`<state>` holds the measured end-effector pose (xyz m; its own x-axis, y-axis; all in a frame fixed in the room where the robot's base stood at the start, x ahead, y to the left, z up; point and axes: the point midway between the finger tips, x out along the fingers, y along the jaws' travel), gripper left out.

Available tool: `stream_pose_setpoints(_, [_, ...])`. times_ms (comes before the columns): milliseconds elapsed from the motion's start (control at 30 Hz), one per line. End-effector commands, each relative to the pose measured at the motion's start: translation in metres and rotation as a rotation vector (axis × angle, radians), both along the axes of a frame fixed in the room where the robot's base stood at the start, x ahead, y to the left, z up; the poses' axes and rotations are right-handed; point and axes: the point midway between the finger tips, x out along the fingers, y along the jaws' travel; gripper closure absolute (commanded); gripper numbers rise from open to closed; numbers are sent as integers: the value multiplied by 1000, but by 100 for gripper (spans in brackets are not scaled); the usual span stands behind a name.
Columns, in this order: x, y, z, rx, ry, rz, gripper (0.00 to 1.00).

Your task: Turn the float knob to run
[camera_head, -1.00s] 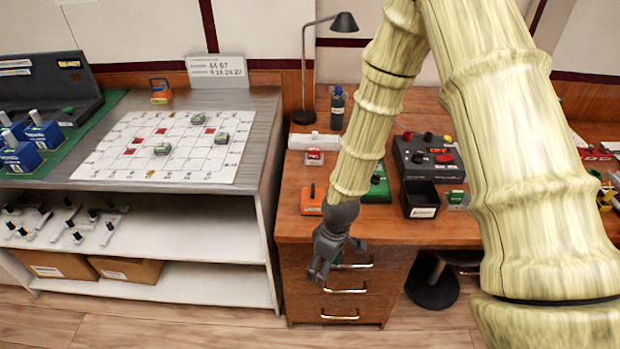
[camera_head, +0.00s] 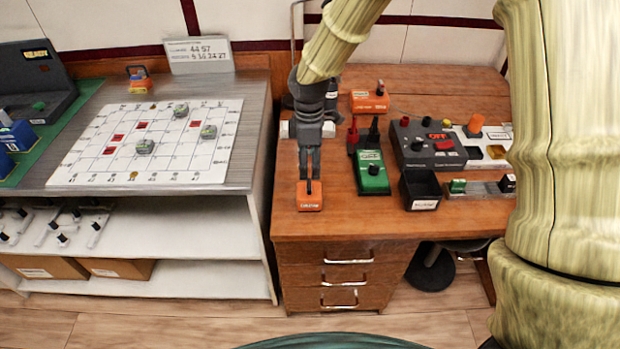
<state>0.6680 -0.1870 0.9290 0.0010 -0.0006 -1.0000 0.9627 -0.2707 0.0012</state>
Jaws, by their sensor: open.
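My gripper (camera_head: 309,178) points down over a small orange box (camera_head: 310,202) near the front left of the wooden desk. Its fingertips are just above or beside the small dark knob on that box, and the jaws are open. The fingers partly hide the knob, so I cannot tell if they touch it. The label on the box's front is too small to read. I cannot tell for sure which control is the float knob. A green box (camera_head: 372,181) with a black knob and a lit display stands to the right.
A grey panel (camera_head: 412,158) with knobs and a black open bin (camera_head: 419,190) stand further right. Another orange box (camera_head: 369,101) is behind. A grey bench with a white grid board (camera_head: 70,176) is at left. The desk (camera_head: 340,217) is clear around the front orange box.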

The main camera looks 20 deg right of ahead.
Motion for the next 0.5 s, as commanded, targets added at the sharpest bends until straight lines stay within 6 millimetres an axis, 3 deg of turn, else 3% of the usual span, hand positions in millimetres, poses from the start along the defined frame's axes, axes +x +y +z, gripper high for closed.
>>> stream_pose_setpoints(300, [-1,-1,-47,0,2,-3,32])
stream_pose_setpoints(500, [-1,-2,-67,0,1,-4,32])
